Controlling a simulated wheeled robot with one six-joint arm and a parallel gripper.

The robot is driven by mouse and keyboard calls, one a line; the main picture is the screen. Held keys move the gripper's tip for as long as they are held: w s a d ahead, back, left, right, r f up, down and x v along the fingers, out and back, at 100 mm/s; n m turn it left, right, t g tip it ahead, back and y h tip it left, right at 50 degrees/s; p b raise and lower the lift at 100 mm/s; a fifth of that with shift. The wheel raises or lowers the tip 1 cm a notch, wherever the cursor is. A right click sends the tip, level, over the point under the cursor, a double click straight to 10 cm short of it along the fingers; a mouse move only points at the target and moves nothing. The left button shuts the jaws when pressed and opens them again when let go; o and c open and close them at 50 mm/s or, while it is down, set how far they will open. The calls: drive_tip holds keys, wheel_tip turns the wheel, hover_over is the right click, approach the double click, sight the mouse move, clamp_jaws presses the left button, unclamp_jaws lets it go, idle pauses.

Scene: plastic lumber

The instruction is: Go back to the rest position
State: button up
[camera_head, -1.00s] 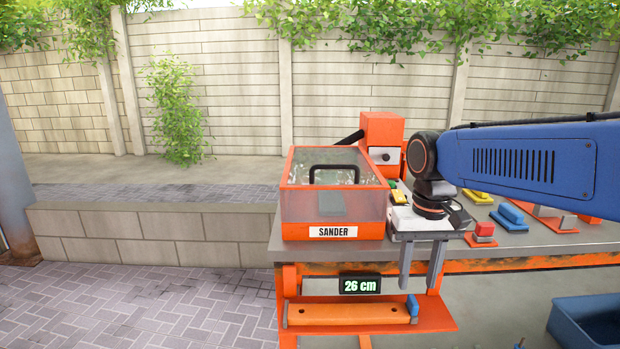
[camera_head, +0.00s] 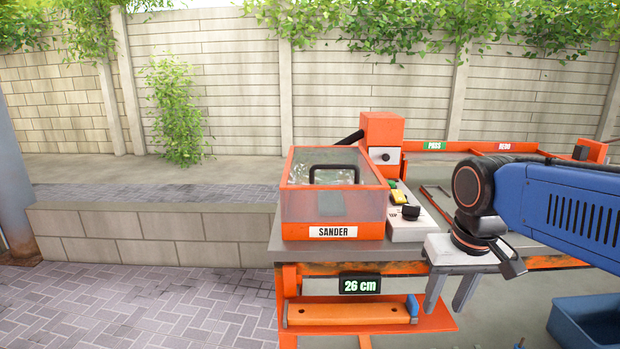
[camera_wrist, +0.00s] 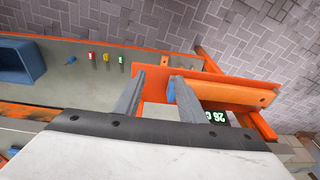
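My gripper (camera_head: 449,292) hangs from my blue arm at the front edge of the workbench, to the right of the sander (camera_head: 331,205). Its two grey fingers point down and stand apart with nothing between them. In the wrist view my gripper (camera_wrist: 158,92) is also open and empty. Beyond its fingers lies an orange board (camera_wrist: 225,92) on the orange shelf, with a blue block (camera_wrist: 171,91) at its end. The same board (camera_head: 345,315) shows below the 26 cm display (camera_head: 360,285) in the head view.
A control box (camera_head: 404,215) with knob and buttons stands beside the sander. A blue bin (camera_head: 585,322) stands low at right. Small coloured pieces (camera_wrist: 106,57) lie near the bin in the wrist view.

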drive_tip(key=s+d+f+t, duration=0.3)
drive_tip(key=s+f, duration=0.3)
drive_tip(key=s, duration=0.2)
drive_tip(key=shift+d+f, duration=0.25)
drive_tip(key=shift+f, duration=0.1)
